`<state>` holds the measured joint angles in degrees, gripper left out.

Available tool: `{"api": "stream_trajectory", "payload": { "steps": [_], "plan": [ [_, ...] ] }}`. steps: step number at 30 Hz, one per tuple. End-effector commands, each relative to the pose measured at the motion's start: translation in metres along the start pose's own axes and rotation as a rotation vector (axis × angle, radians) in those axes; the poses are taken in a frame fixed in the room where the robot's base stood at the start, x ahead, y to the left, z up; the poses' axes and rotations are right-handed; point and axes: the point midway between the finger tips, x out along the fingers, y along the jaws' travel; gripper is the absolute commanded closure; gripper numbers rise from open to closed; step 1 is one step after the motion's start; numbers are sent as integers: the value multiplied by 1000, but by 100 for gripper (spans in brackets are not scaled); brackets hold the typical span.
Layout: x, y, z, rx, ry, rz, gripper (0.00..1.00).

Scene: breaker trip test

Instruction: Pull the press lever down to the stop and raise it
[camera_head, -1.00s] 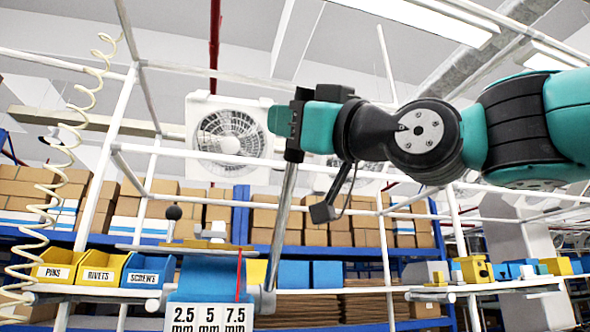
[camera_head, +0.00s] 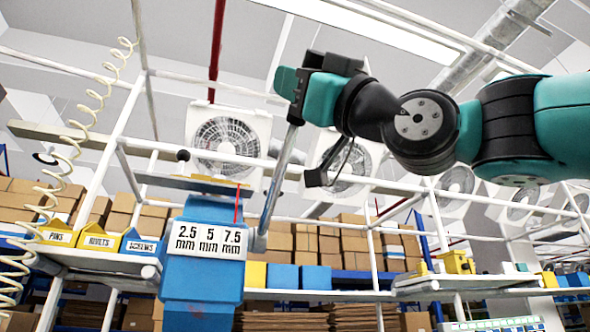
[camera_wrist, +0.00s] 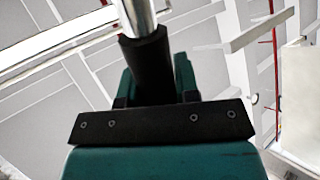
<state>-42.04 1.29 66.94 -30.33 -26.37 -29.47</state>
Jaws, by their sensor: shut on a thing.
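The press (camera_head: 200,290) is a blue body at lower left in the head view, with a white plate marked 2.5, 5 and 7.5 mm on its front. Its lever (camera_head: 278,185) is a bright metal rod on the press's right side, rising steeply and leaning right toward its top. My gripper (camera_head: 298,95) is shut on the lever's black upper end, high above the press. In the wrist view, the black grip (camera_wrist: 150,65) sits between my gripper's teal fingers (camera_wrist: 158,85), with the metal rod (camera_wrist: 137,15) extending beyond it.
Labelled pin, rivet and screw bins (camera_head: 97,240) stand on a rack shelf left of the press. White frame bars (camera_head: 330,175) run behind the lever and arm. A red line (camera_head: 238,203) rises by the plate. Blue bins (camera_head: 300,277) lie to the right.

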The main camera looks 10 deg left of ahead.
Motion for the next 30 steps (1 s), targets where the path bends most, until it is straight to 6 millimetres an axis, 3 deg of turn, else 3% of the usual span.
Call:
{"api": "stream_trajectory", "payload": {
  "steps": [12,13,16,30],
  "plan": [
    [-2,-3,0,0,7,-5,100],
    [-2,-3,0,0,7,-6,66],
    [-2,-3,0,0,6,-5,45],
    [-3,-2,0,-2,4,-2,45]
  ]
}}
